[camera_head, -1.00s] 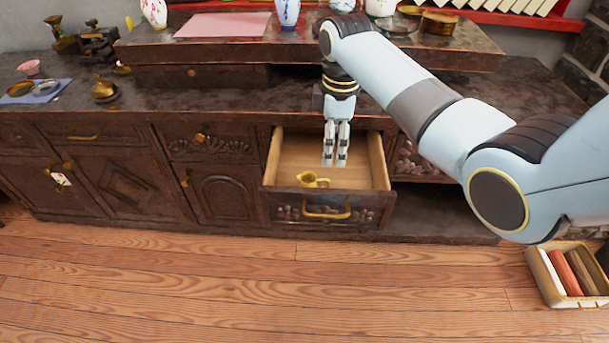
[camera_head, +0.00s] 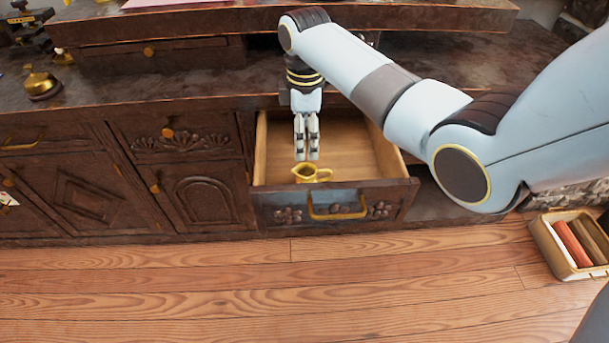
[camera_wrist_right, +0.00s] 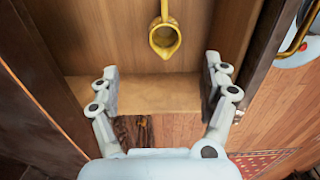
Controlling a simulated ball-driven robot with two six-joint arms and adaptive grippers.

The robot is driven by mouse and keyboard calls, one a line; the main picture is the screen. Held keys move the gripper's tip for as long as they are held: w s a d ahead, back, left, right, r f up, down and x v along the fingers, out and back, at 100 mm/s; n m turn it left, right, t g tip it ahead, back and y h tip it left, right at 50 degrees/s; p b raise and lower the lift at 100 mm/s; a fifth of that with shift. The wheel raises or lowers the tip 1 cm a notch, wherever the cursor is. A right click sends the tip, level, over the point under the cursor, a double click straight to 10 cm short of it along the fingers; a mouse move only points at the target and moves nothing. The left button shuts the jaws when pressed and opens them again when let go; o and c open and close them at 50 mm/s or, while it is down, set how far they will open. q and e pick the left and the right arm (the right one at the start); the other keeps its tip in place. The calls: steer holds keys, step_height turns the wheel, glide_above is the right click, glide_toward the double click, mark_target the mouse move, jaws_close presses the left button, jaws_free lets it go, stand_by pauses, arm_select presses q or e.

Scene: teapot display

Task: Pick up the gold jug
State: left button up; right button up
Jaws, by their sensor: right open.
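The gold jug (camera_head: 316,174) stands in the open drawer (camera_head: 381,187), close to its front panel. In the right wrist view the jug (camera_wrist_right: 165,38) shows its round open mouth at the top, ahead of the gap between the fingers. My right gripper (camera_head: 306,157) points down into the drawer, with its fingertips just above or behind the jug in the head view. In the right wrist view my right gripper (camera_wrist_right: 161,70) is open, with its two fingers spread wide and nothing between them. My left gripper is out of view.
The drawer walls rise on both sides of the jug, and the front panel carries a gold handle (camera_head: 337,211). The dark cabinet top (camera_head: 180,88) lies behind. A gold bell-like object (camera_head: 41,84) sits on it at left. A box (camera_head: 556,258) of coloured items stands on the floor at right.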

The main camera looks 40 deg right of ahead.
mark_target(307, 170)
steer(key=shift+s+f, duration=0.1)
steer(key=shift+f, duration=0.65)
step_height(307, 170, down, 5)
steer(key=shift+r+b, duration=0.1)
steer(key=shift+b, duration=1)
steer(key=f+b, duration=0.1)
steer(key=f, duration=0.2)
steer(key=f+b, duration=0.1)
steer(key=f, duration=0.1)
steer(key=shift+s+f+b, duration=0.3)
steer(key=shift+s, duration=0.1)
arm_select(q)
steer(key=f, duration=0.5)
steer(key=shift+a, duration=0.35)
arm_select(e)
steer(key=c, duration=1.3)
